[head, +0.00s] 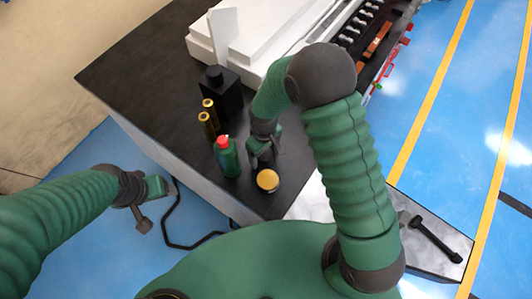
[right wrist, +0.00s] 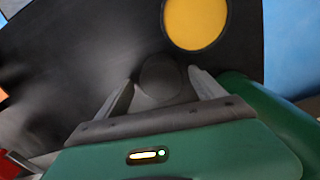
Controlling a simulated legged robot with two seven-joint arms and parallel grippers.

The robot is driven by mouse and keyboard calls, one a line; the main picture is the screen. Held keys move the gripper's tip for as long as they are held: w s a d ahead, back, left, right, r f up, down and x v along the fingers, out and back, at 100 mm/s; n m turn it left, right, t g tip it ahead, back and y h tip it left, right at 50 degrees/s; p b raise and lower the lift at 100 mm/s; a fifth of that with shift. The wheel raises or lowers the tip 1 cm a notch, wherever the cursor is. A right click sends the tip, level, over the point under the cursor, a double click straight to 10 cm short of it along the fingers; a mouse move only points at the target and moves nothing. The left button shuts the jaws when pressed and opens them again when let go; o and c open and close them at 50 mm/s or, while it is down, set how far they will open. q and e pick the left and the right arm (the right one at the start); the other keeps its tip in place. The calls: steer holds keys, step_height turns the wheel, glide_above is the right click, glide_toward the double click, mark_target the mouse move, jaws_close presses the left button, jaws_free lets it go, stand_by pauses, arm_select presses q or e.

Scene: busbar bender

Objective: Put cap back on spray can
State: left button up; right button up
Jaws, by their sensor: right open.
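The spray can is most likely the green can with a red top (head: 227,157), upright near the table's front edge. My right gripper (head: 258,162) is just right of it, pointing down, close to the tabletop. In the right wrist view its two fingers (right wrist: 165,85) are apart. A dark round shape (right wrist: 160,75), perhaps the black cap, lies between or just beyond the fingertips, hardly distinct from the black table. I see no grip on it. My left gripper (head: 154,200) hangs left of the table, away from the objects; its fingers are unclear.
A yellow-topped tin (head: 267,180) stands close in front of my right gripper; its top also shows in the right wrist view (right wrist: 195,22). Two brass-coloured cylinders (head: 208,117) and a black bottle (head: 219,88) stand behind the can. White machinery (head: 255,45) fills the back. The table's left side is clear.

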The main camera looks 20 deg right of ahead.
steer(key=shift+f, duration=0.2)
arm_select(q)
steer(key=shift+a, duration=0.25)
arm_select(e)
steer(key=shift+a, duration=0.25)
arm_select(q)
steer(key=shift+a, duration=0.1)
arm_select(e)
steer(key=shift+r, duration=0.1)
steer(key=shift+a, duration=0.1)
steer(key=shift+c, duration=0.9)
steer(key=c, duration=1.2)
steer(key=shift+c, duration=0.2)
